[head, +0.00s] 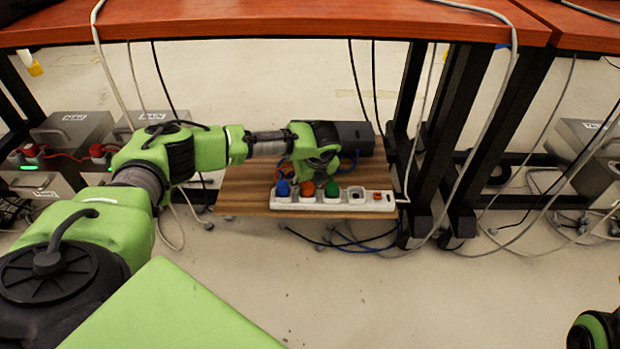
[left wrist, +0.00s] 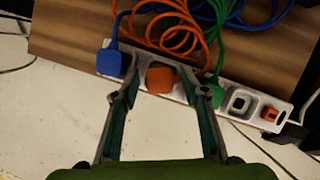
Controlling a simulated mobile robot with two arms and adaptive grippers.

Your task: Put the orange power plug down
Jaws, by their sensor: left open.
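The orange power plug (left wrist: 160,79) sits on the white power strip (left wrist: 292,118), between the blue plug (left wrist: 111,62) and the green plug (left wrist: 214,93). In the head view the orange plug (head: 307,188) shows below my left gripper (head: 312,175). In the left wrist view my left gripper (left wrist: 158,95) is open, with one finger on each side of the orange plug and a gap to it. The right fingertip is close to the green plug, the left one to the blue plug; I cannot tell if they touch. My right gripper is not visible.
The strip (head: 347,199) lies along the front edge of a wooden board (head: 240,198) under the desk (head: 260,22). Coiled orange, blue and green cables lie behind the plugs. Black desk legs (head: 455,130) stand to the right. The floor in front is mostly clear.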

